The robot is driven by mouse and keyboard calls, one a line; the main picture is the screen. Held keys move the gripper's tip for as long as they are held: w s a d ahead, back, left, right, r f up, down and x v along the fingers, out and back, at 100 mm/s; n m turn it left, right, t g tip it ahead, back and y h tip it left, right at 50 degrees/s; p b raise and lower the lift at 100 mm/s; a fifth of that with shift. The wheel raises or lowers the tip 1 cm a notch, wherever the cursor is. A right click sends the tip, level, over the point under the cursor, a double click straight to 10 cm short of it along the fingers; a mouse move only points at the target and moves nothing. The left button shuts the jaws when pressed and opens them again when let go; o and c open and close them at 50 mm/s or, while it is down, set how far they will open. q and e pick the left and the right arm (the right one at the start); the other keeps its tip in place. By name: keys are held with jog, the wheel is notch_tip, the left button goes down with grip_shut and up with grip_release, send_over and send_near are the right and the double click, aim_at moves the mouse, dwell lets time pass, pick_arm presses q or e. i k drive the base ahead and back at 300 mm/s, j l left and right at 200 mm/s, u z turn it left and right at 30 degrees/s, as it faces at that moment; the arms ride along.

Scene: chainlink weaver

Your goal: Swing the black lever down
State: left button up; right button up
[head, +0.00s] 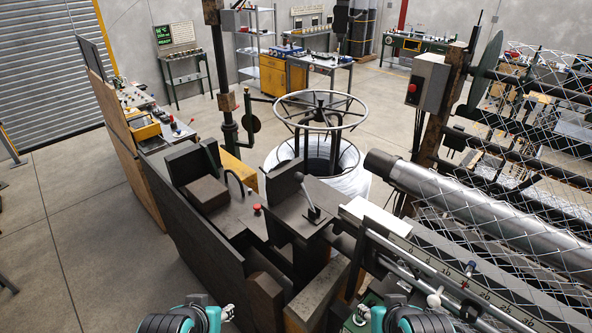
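A lever (309,198) with a thin shaft and a small pale knob stands tilted up and to the left from a dark bracket on the machine's dark top. A curved black handle (233,176) rises from the machine further left. I cannot tell for sure which of these is the black lever. My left gripper (227,313) shows at the bottom edge, left of centre, and my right gripper (362,315) at the bottom edge, right of centre. Both are small in view and well short of the levers, touching neither. Their finger opening cannot be made out.
The dark machine body (200,235) fills the space ahead. A red button (257,208) sits on it. A ruled rail (430,262) and a roller with chain-link mesh (480,215) run along the right. A wire reel (318,160) stands behind. Open floor (60,230) lies left.

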aim_at(298, 176)
jog(key=j+z, duration=0.15)
jog(key=z, duration=0.3)
jog(key=j+z, duration=0.2)
jog(key=z, duration=0.25)
jog(key=j+z, duration=0.2)
jog(key=z, duration=0.25)
